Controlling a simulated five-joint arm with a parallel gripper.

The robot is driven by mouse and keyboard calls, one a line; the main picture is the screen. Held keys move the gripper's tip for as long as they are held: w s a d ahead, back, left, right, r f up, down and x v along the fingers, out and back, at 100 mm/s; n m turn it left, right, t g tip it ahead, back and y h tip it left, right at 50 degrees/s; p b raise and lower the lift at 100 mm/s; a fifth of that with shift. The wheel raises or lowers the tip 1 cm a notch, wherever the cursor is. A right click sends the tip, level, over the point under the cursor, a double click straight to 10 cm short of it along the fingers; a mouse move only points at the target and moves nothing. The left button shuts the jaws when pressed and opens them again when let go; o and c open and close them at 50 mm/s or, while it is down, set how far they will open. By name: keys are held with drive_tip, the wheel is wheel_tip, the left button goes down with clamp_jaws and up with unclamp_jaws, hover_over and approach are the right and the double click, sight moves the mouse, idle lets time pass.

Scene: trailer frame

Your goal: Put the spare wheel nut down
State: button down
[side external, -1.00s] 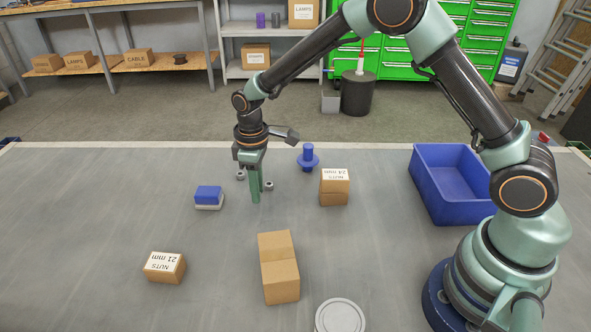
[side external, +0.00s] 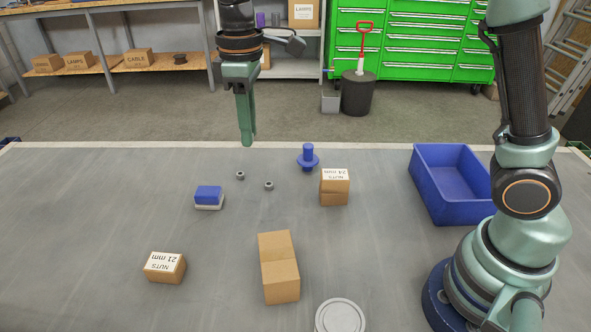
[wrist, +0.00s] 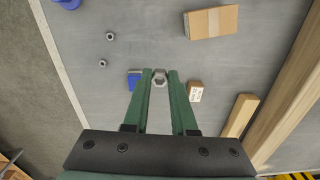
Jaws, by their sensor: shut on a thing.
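My gripper (side external: 247,142) is raised above the table near its far edge, pointing down. In the wrist view its green fingers (wrist: 160,76) are shut on a grey wheel nut (wrist: 159,80) at their tips. I cannot make out this held nut in the side view. Two other grey nuts lie apart on the grey table, one (side external: 240,175) at left and one (side external: 269,185) at right, below my gripper. They also show at the upper left of the wrist view, one (wrist: 110,37) above the other (wrist: 102,63).
A blue block on a pale base (side external: 208,197) and a blue flanged part (side external: 308,158) flank the loose nuts. Boxes marked 21 mm (side external: 164,267) and 24 mm (side external: 335,187), a plain carton (side external: 279,270), a round lid (side external: 340,317) and a blue bin (side external: 450,190) stand around.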

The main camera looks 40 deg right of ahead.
wheel_tip(320, 180, up, 4)
drive_tip(key=r+n, duration=0.1)
hover_over(280, 255)
wheel_tip(280, 255, down, 20)
drive_tip(key=shift+f, duration=0.2)
drive_tip(key=shift+f, duration=0.15)
drive_tip(key=c, duration=0.7)
unclamp_jaws()
